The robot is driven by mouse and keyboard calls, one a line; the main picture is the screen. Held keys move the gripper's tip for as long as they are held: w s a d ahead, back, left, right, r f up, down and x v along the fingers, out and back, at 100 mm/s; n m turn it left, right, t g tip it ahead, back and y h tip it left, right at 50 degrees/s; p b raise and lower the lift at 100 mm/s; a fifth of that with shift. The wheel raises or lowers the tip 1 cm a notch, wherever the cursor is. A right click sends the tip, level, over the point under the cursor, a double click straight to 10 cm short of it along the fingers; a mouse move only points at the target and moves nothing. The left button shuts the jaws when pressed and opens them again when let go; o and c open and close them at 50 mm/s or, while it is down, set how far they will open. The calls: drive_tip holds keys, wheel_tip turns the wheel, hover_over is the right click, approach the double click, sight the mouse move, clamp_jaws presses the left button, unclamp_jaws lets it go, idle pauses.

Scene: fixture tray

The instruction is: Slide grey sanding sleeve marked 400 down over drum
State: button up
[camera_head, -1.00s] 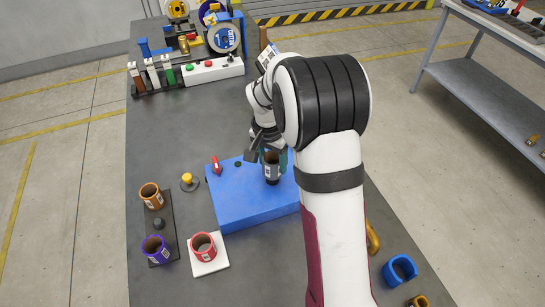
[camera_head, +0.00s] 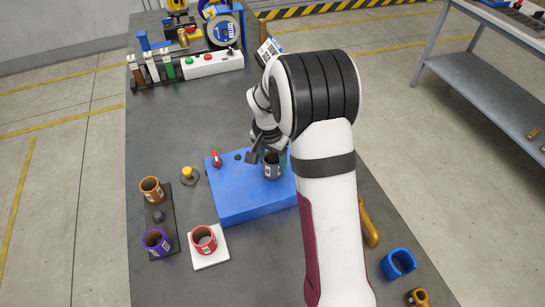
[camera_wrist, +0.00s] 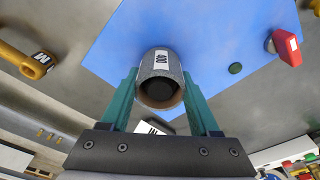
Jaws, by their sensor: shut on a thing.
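The grey sanding sleeve marked 400 (camera_head: 272,167) stands upright at the right part of the blue fixture block (camera_head: 235,203). It also shows in the wrist view (camera_wrist: 160,63), its white 400 label facing away from my gripper. My gripper (camera_wrist: 160,85) is shut on the sleeve, one teal finger on each side. A dark round shape, seemingly the drum top (camera_wrist: 160,92), shows inside the sleeve's opening. No dark drum shows below the sleeve in the head view. Whether the sleeve's lower edge touches the block is hard to tell.
Brown (camera_head: 151,189), purple (camera_head: 155,242) and red (camera_head: 204,240) sleeves stand to the left. A yellow knob (camera_head: 188,174) is beside the block. A blue open ring (camera_head: 399,264) lies at right.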

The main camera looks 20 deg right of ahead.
drive_tip(key=shift+f, duration=0.3)
drive_tip(key=o, duration=1.1)
drive_tip(key=shift+c, duration=0.2)
drive_tip(key=shift+o, duration=0.2)
drive_tip(key=shift+r, duration=5.05)
